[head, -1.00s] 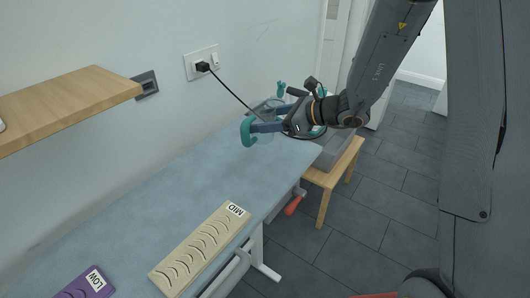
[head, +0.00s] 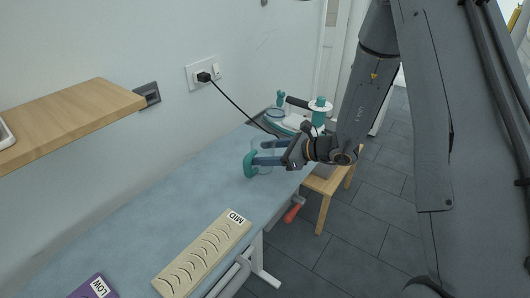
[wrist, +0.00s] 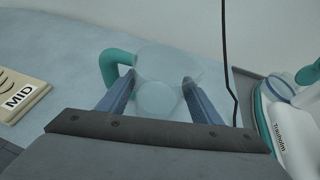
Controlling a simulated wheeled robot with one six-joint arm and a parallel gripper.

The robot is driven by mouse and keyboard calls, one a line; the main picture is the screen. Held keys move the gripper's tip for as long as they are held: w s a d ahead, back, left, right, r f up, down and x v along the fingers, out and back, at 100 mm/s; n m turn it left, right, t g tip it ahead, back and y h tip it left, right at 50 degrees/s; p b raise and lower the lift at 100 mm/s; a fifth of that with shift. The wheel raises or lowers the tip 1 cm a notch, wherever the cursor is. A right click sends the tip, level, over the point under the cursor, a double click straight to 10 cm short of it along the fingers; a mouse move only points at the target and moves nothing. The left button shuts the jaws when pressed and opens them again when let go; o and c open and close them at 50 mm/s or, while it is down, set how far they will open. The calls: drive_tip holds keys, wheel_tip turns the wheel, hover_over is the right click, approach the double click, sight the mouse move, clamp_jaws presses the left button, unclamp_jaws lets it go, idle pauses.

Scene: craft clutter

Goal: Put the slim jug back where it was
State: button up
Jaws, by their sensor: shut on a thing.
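The slim jug (head: 263,148) is clear, with a thick teal handle (head: 249,166) on its left side. My gripper (head: 262,153) is shut on it, with one blue-grey finger on each side of the clear body. In the wrist view the jug (wrist: 158,82) sits between the two fingertips, handle to the left. It is over the blue-grey worktop (head: 190,190), near its far right part. I cannot tell whether its base touches the top.
A white and teal machine (head: 292,123) marked "Trauholm" stands just behind, with a black cord running to the wall socket (head: 204,72). A cream MID board (head: 203,252) and a purple LOW board (head: 95,288) lie nearer. The worktop's middle is clear. A wooden shelf (head: 70,120) juts out left.

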drive_tip(key=shift+f, duration=0.2)
drive_tip(key=o, duration=1.3)
